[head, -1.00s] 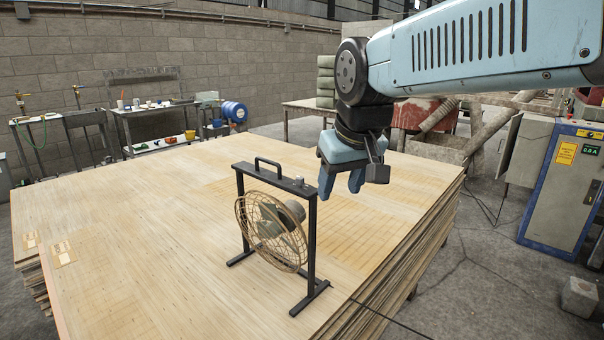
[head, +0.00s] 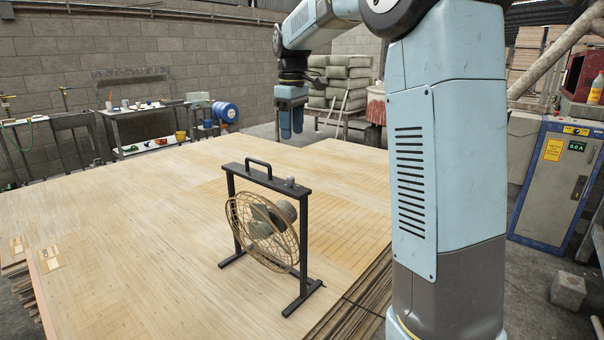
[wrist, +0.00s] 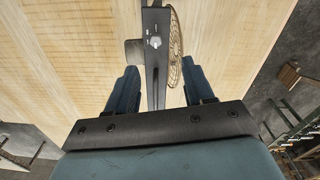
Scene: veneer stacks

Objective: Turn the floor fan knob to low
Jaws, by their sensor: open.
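The floor fan (head: 268,228) stands upright on the veneer stack in the head view, with a black frame, a top handle and a round wire cage. Its small knob (head: 290,181) sits on top of the frame's bar, right of the handle. In the wrist view the knob (wrist: 155,42) is a pale dial on the black bar with tiny marks, too small to read. My gripper (head: 291,132) points down, above and behind the fan in the head view, apart from it. In the wrist view its two blue fingers (wrist: 158,88) are spread and empty, with the bar showing between them.
The veneer stack (head: 120,210) is wide, and its top is clear around the fan. Benches with tools (head: 150,125) stand at the back left. A control cabinet (head: 560,190) stands at the right, and green sacks (head: 340,80) are piled at the back.

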